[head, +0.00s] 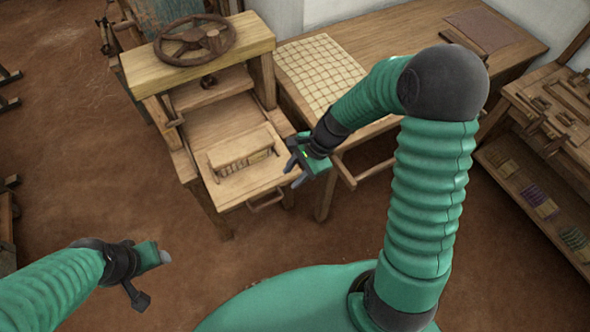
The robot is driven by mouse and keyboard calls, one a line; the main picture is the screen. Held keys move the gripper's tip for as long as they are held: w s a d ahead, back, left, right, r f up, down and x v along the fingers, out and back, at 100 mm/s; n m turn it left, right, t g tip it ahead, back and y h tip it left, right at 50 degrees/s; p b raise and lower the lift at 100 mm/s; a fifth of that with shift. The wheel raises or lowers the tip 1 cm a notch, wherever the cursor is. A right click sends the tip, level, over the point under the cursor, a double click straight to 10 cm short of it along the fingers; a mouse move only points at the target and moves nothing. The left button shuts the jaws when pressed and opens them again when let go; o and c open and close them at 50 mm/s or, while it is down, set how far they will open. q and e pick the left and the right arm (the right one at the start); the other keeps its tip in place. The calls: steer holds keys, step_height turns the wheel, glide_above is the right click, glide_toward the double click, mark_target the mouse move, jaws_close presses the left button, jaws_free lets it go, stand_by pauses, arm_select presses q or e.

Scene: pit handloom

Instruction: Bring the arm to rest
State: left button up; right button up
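My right arm reaches up from my base and bends over to the left. Its gripper (297,180) hangs beside the right front edge of the wooden press-like stand, pointing down and left. I see nothing held in it, but its fingers are too small to tell open from shut. My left gripper (164,257) is low at the left, over bare floor and apart from everything. Its grey tip shows, with nothing seen in it; its opening cannot be made out.
The wooden stand (200,60) carries a handwheel (195,40) and, on its lower shelf, a slotted wooden block (240,147). A table (400,40) with a gridded sheet (318,72) stands behind my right arm. A shelved bench (550,110) is at right.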

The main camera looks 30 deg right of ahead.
steer(key=shift+d+r, duration=0.2)
steer(key=shift+r, duration=0.25)
steer(key=s+r+n+h, duration=0.4)
steer(key=s+n, duration=0.4)
steer(key=n, duration=0.9)
steer(key=shift+s+a+r+t+h, duration=0.3)
steer(key=shift+a+r+t, duration=0.05)
steer(key=shift+a+t, duration=0.05)
steer(key=shift+s+a+r, duration=0.1)
steer(key=shift+s, duration=0.05)
steer(key=shift+a, duration=0.2)
